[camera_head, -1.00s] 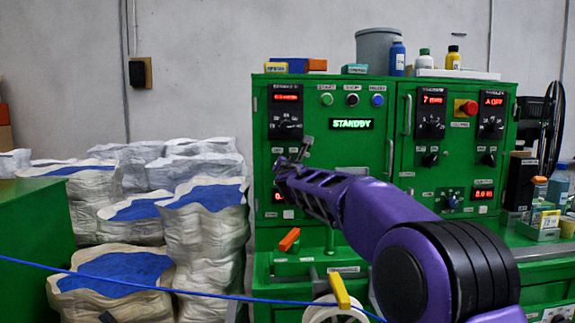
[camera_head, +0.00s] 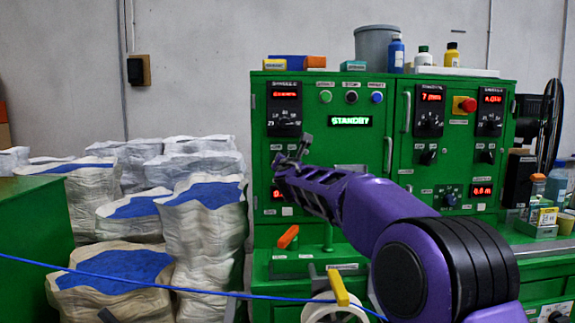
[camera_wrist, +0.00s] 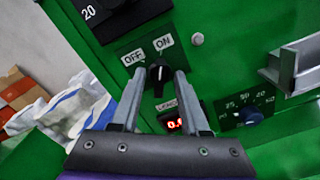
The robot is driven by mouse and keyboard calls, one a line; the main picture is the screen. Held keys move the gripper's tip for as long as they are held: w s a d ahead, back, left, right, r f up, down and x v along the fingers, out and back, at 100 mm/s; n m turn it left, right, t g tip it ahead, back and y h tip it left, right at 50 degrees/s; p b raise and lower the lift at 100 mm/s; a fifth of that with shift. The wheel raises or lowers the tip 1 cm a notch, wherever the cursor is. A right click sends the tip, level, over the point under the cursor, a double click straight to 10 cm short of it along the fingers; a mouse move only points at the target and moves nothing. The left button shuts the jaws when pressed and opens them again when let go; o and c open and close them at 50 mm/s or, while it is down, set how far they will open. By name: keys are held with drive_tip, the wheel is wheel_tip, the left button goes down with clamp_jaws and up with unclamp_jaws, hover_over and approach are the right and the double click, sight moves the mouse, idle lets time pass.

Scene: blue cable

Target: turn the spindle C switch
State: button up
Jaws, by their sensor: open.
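A black rotary switch (camera_wrist: 158,72) with OFF and ON labels sits on the green panel in the wrist view. My gripper (camera_wrist: 156,82) is open, with one finger on each side of this switch; I cannot tell whether the fingers touch it. I cannot tell which mark the knob points to. In the head view my gripper (camera_head: 303,147) is in front of the left part of the green cabinet (camera_head: 340,150) and hides this switch. The spindle letters on the panels are too small to read surely.
Two similar black switches, one in the middle (camera_head: 428,158) and one at the right (camera_head: 487,156), sit on the cabinet. A cabinet handle (camera_wrist: 290,68) stands out at the right in the wrist view. A blue cable (camera_head: 150,283) crosses low in front. Sacks (camera_head: 205,220) stand at left.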

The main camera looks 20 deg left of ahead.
drive_tip(key=v, duration=1.7)
drive_tip(key=shift+s, duration=0.2)
drive_tip(key=shift+w+d, duration=0.1)
drive_tip(key=shift+d, duration=0.05)
